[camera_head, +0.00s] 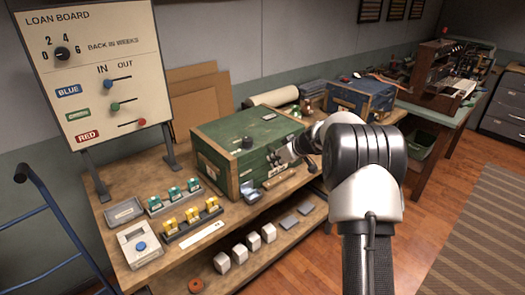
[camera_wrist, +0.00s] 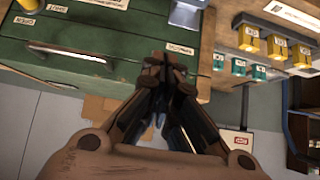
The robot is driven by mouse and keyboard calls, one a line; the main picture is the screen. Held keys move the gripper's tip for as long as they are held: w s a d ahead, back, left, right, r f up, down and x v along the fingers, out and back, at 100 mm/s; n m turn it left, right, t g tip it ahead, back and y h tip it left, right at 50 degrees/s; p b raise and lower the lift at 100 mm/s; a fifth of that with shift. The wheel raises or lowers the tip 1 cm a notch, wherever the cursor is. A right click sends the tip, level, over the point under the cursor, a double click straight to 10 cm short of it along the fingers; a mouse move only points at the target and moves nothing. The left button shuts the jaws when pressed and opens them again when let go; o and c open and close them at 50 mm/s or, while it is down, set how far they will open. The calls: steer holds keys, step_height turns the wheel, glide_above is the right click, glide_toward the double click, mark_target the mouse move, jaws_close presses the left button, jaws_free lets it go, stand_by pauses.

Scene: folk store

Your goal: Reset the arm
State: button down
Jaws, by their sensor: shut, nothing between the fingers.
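My arm reaches from the right side of the head view to the front of a green wooden chest (camera_head: 240,140) on the workbench. My gripper (camera_head: 279,160) is at the chest's right front side, close to a small blue-grey box (camera_head: 250,192). In the wrist view my gripper (camera_wrist: 166,62) is shut with its dark fingers together and nothing seen between them. The green chest (camera_wrist: 130,50) lies under and to the left of the fingers there, with a metal handle (camera_wrist: 70,52) and paper labels. Whether the fingers touch the chest cannot be told.
The wooden bench (camera_head: 120,205) also holds yellow-tagged blocks (camera_head: 192,218), teal-tagged blocks (camera_head: 174,194) and a grey box with a blue button (camera_head: 140,245). A loan board (camera_head: 90,70) stands behind at left. A blue chest (camera_head: 360,98) is at back right. Wooden floor (camera_head: 430,215) at right is open.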

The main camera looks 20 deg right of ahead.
steer(key=s+a+r+m+g, duration=0.1)
steer(key=s+a+r, duration=0.6)
steer(key=s, duration=0.3)
steer(key=s+a+r+g, duration=0.1)
steer(key=s+a+r, duration=0.6)
steer(key=s, duration=0.3)
steer(key=s+f+m+g+h, duration=0.1)
steer(key=s, duration=1.3)
steer(key=s+a+f+m+h, duration=0.1)
steer(key=s+f+m+h, duration=0.1)
steer(key=s, duration=1.2)
steer(key=shift+s+a+g, duration=0.25)
steer(key=shift+s+g, duration=0.05)
steer(key=shift+g, duration=0.1)
steer(key=c, duration=2.4)
jaws_free()
